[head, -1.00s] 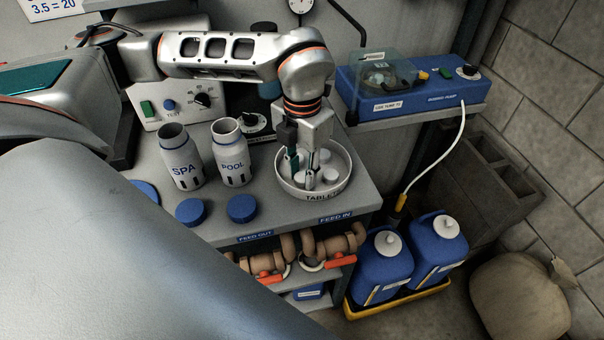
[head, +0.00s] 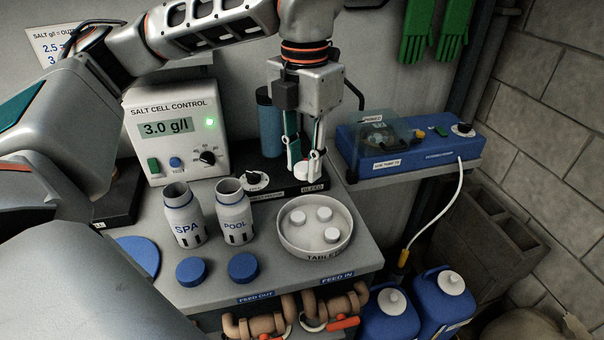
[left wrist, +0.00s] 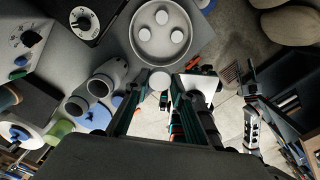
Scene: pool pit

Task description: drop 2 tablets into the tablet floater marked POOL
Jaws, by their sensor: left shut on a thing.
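My left gripper (head: 303,160) is shut on a white tablet (head: 301,171) and holds it above the back of the dish. The tablet also shows between the fingertips in the left wrist view (left wrist: 160,81). The round tablet dish (head: 290,240) holds three more white tablets (head: 325,214) lying apart. The floater marked POOL (head: 234,222) stands upright and uncapped, left of the dish and left of my gripper. Its inside cannot be made out. A floater marked SPA (head: 186,225) stands uncapped just left of it.
Two blue caps (head: 191,271) (head: 243,267) lie in front of the floaters. The salt cell control box (head: 178,135) and a dark unit with a dial (head: 268,180) stand behind. A blue pump (head: 410,140) sits on a shelf at right.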

